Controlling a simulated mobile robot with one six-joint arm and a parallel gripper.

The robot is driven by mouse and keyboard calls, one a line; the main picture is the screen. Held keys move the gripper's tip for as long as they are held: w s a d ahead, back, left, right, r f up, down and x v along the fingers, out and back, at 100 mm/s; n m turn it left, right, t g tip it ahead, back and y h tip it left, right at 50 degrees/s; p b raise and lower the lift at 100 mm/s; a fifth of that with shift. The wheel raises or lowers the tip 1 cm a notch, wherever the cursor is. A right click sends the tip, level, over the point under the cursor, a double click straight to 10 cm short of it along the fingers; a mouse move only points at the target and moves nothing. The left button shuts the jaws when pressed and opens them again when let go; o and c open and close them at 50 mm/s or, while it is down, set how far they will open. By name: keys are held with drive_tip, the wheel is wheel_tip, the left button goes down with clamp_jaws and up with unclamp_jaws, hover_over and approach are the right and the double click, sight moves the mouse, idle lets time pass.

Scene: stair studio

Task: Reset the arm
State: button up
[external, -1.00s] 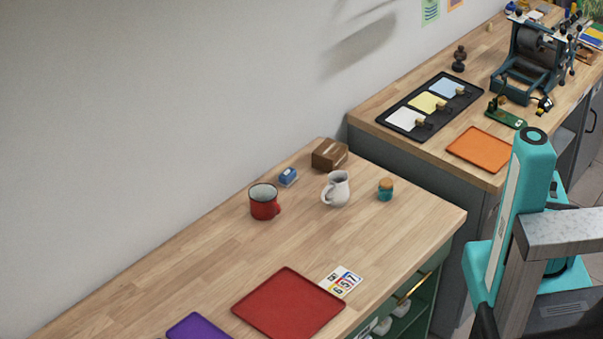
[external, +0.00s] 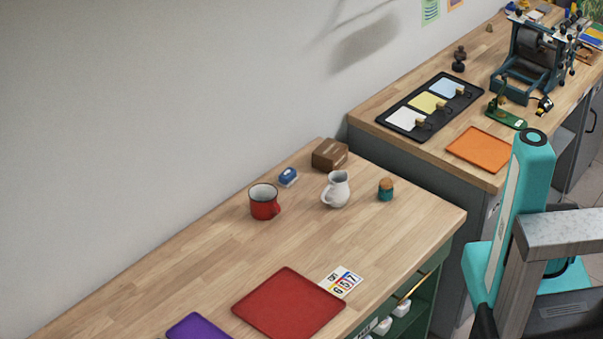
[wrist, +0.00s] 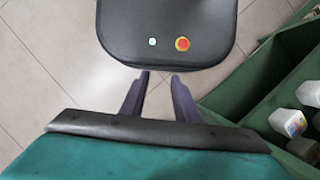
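My gripper (wrist: 160,78) shows in the wrist view as two dark purple fingers with a gap between them. It is open, and nothing is between the fingers. It points down over the tiled floor, close to my own dark base part with a red-and-yellow button. In the external view my teal and grey arm stands at the right edge, folded beside the workbench (external: 190,255). The gripper itself is not visible there.
A green cabinet (wrist: 240,85) with white bottles (wrist: 288,122) is to the right in the wrist view. The bench carries a red mug (external: 263,204), white jug (external: 337,190), teal jar (external: 386,190) and red tray (external: 288,304). An orange tray (external: 480,149) lies on the farther bench.

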drive_tip(key=shift+n+g, duration=0.5)
drive_tip(key=shift+g, duration=0.2)
drive_tip(key=s+a, duration=0.3)
drive_tip(key=shift+s+r, duration=0.25)
drive_tip(key=shift+s, duration=0.15)
